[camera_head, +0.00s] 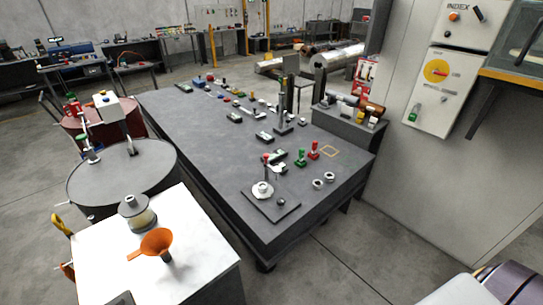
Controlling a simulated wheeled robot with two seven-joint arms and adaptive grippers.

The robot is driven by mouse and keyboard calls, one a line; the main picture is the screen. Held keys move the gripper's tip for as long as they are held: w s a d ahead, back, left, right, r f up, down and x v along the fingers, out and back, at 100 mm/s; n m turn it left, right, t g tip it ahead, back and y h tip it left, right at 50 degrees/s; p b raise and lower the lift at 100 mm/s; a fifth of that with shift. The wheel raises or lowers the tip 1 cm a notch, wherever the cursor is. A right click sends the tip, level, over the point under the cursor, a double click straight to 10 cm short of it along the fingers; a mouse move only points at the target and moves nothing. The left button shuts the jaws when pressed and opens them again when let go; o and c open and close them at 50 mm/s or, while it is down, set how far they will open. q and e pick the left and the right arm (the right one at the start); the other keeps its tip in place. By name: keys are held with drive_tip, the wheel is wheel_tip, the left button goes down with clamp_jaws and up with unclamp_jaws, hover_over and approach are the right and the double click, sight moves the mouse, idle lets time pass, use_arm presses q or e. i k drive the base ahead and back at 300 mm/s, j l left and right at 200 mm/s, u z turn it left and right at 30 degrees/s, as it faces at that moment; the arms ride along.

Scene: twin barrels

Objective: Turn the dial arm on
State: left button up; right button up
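I cannot tell for sure which part is the dial arm. On the grey table (195,125), a dark square plate (270,205) carries a white round piece (262,190). A thin upright with a red tip (266,158) stands at that piece. On the cabinet marked INDEX at the right, a yellow round dial (436,71) has a small red handle across it. An orange knob (454,15) and a dark lever (477,14) sit above it. Their settings are too small to read. Neither of my grippers is in view.
Green and red stamp-like pieces (314,150) and several small parts stand on the table. Two barrels, one grey (110,180) and one red (125,118), stand left. A white bench (195,260) holds an orange funnel (157,243) and a jar (137,214).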

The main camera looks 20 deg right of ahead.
sight(277, 171)
drive_tip(key=i+l, duration=0.1)
drive_tip(key=l, duration=0.35)
drive_tip(key=i+l, duration=0.1)
drive_tip(key=l, duration=0.4)
drive_tip(key=i+l, duration=0.1)
drive_tip(key=l, duration=0.35)
drive_tip(key=i+l, duration=0.1)
drive_tip(key=l, duration=0.35)
